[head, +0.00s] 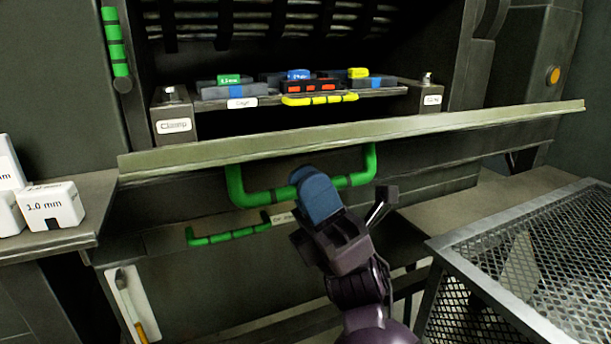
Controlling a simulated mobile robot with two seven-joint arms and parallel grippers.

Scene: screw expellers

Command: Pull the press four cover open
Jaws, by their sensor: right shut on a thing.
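The press cover (450,127) is a wide dark panel with a pale top edge running across the middle of the head view. Its edge slopes up to the right, and the press interior shows above it. A green U-shaped handle (236,186) is fixed to the front of the cover. My right gripper (318,192) comes up from below and is shut on the middle of this handle, with its blue finger pad against the bar. The gripper hides that part of the bar. No press number is legible. My left gripper is not in view.
Inside the press, a tray with a yellow handle (320,99) holds coloured blocks, beside a "Clamp" block (174,125). A lower green handle (228,236) sits below left. A mesh-topped frame (530,245) stands close at right. White "1.0 mm" boxes (52,206) sit on the left ledge.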

